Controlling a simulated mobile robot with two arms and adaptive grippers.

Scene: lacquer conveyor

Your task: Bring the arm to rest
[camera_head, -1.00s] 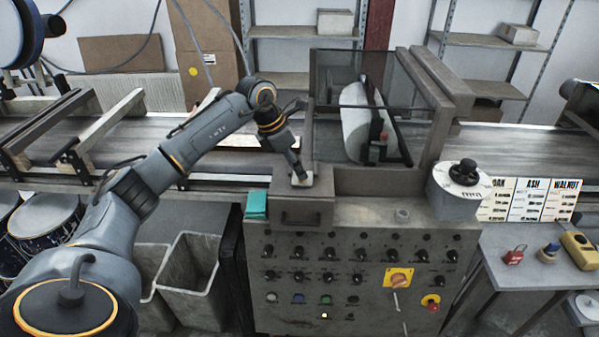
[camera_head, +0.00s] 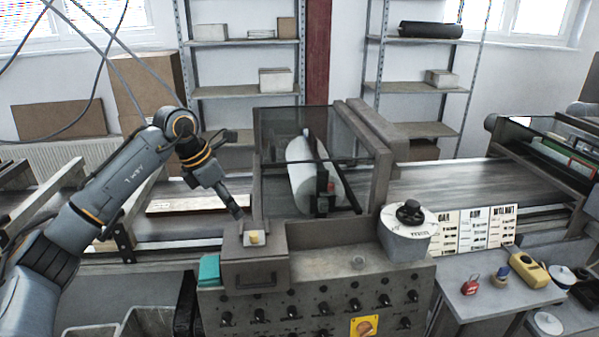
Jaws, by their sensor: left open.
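My left arm comes in from the left, bent, with its forearm pointing down to the right. My left gripper (camera_head: 239,213) is open and appears empty. It is just above and behind a small pale yellowish piece (camera_head: 254,238) on the grey box top (camera_head: 238,262) of the machine. A small gap seems to show between the fingertips and the piece. My right arm and gripper are not in view.
A clear-guarded roller unit (camera_head: 318,160) stands over the conveyor (camera_head: 440,182). A plank (camera_head: 200,203) lies on the belt at left. A side table (camera_head: 490,298) holds small tools.

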